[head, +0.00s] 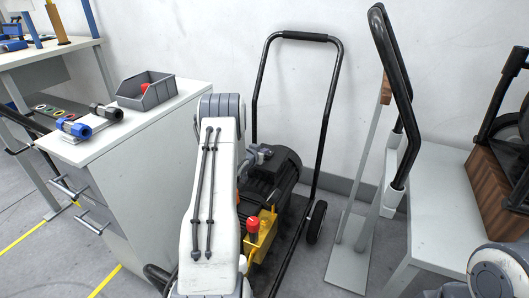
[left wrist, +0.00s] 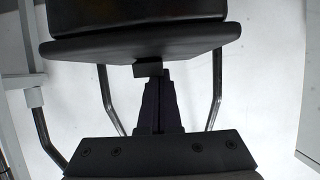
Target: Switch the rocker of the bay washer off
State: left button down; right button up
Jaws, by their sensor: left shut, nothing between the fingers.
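The washer shows in the head view as a wheeled unit with a black motor (head: 284,172), a yellow pump block (head: 262,235) with a red knob, and a tall black tube handle. My left arm covers its left part, and I cannot make out the rocker there. In the left wrist view my left gripper (left wrist: 157,82) is shut and empty. Its fingertips point at a dark housing (left wrist: 140,45) with a small black block on its lower edge. I cannot tell whether that block is the rocker or whether the fingers touch it. My right gripper is out of view.
A white cabinet (head: 150,135) with a grey bin (head: 146,91) and blue and black fittings stands left of the washer. A black handle (head: 397,90) and a white table (head: 440,190) stand at the right. A wall is behind.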

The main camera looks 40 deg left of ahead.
pick_arm(q)
notch_tip(320, 180, up, 5)
jog(key=p, duration=0.4)
jog(key=shift+s+r, duration=0.1)
jog(key=shift+r, duration=0.05)
jog(key=r+p+v, duration=0.1)
jog(key=p+v, duration=0.1)
jog(key=v, duration=0.7)
jog(key=shift+w+r, duration=0.3)
jog(key=shift+w, duration=0.05)
